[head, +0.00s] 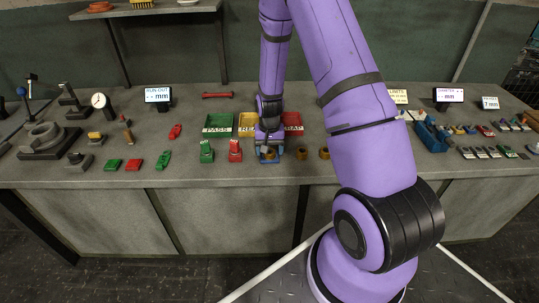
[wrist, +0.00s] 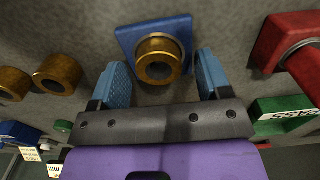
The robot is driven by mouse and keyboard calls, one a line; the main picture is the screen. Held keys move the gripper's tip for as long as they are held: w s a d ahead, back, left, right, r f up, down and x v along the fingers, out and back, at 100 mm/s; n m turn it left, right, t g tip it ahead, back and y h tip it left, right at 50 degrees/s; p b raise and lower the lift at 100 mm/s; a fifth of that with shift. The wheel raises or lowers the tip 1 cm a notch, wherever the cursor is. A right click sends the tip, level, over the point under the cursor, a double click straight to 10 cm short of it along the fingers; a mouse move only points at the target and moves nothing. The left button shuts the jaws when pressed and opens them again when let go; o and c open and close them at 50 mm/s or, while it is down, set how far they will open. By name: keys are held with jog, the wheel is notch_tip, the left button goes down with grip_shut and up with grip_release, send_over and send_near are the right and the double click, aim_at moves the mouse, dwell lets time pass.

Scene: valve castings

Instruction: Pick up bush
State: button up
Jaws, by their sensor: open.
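A brass bush (wrist: 160,66) sits on a blue square block (wrist: 133,36) in the wrist view. My gripper (wrist: 161,70) is open, with one blue-padded finger on either side of the bush and a gap to each. In the head view my gripper (head: 268,147) is low over the bench, and the blue block (head: 269,159) shows partly below it. The bush on it is mostly hidden there. Two more brass bushes, one nearer (head: 301,153) and one farther (head: 324,153), stand to the right. Both show at the left of the wrist view (wrist: 57,74).
Close left stand red (head: 235,151) and green (head: 207,151) stamp-like pieces. Behind my gripper are a green tray marked PASS (head: 217,133), a yellow tray (head: 248,120) and a red tray (head: 293,130). A blue holder (head: 432,138) and small parts lie to the right.

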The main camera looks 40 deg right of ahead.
jog(key=c, duration=1.1)
jog(key=shift+c, duration=0.2)
jog(key=shift+r, duration=0.15)
